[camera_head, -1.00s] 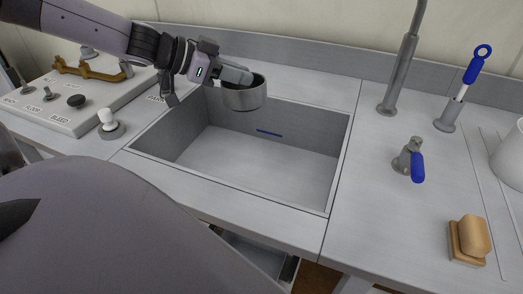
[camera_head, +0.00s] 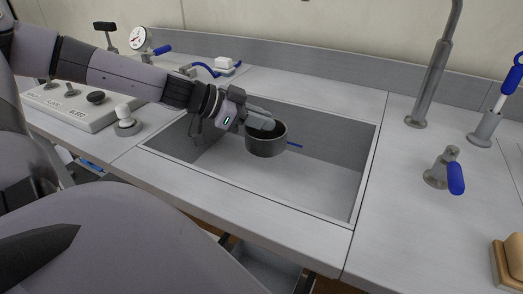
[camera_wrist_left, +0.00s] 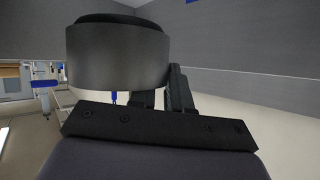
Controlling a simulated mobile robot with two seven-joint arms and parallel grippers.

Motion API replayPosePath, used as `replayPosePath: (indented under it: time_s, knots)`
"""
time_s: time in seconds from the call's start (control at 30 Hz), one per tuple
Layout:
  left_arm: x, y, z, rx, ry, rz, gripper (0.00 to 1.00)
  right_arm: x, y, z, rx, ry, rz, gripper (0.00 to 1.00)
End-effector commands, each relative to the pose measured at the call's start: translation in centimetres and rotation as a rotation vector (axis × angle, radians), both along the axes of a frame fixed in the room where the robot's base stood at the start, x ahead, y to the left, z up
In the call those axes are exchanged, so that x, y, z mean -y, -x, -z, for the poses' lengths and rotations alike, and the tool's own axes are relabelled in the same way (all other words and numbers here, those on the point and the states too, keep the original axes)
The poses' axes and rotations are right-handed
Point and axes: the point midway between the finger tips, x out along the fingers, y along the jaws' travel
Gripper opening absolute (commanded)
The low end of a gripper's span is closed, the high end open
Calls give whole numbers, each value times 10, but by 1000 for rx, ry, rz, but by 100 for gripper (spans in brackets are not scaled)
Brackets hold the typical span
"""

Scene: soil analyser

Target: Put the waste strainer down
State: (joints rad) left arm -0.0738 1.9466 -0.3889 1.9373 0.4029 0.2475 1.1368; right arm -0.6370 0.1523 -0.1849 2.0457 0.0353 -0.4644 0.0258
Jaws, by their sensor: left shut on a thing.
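The waste strainer (camera_head: 266,141) is a short grey metal cup with a dark inside. My left gripper (camera_head: 262,124) is shut on its rim side and holds it over the sink basin (camera_head: 325,193), apart from the basin floor. The strainer looks roughly upright. In the left wrist view the strainer (camera_wrist_left: 118,58) fills the upper middle, just beyond the dark gripper parts (camera_wrist_left: 160,100); the fingertips are mostly hidden behind it. My right gripper is not in view.
A blue strip (camera_head: 295,145) shows on the sink's back wall. The counter in front is clear.

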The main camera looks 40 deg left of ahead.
Motion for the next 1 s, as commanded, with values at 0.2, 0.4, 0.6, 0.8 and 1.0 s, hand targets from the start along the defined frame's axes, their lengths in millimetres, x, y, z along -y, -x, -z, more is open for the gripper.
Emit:
replayPosePath:
  time_s: [0.2, 0.4, 0.6, 0.8, 1.0]
  knots:
    - [0, 0, 46, 0, 1, 0, 0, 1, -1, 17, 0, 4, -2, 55]
    - [0, 0, 57, 1, 0, 1, 0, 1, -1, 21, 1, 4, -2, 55]
    - [0, 0, 89, -1, 2, -1, 0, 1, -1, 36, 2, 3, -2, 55]
    - [0, 0, 93, 3, -1, 0, 0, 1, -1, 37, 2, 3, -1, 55]
    - [0, 0, 96, 2, -1, 0, 0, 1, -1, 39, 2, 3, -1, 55]
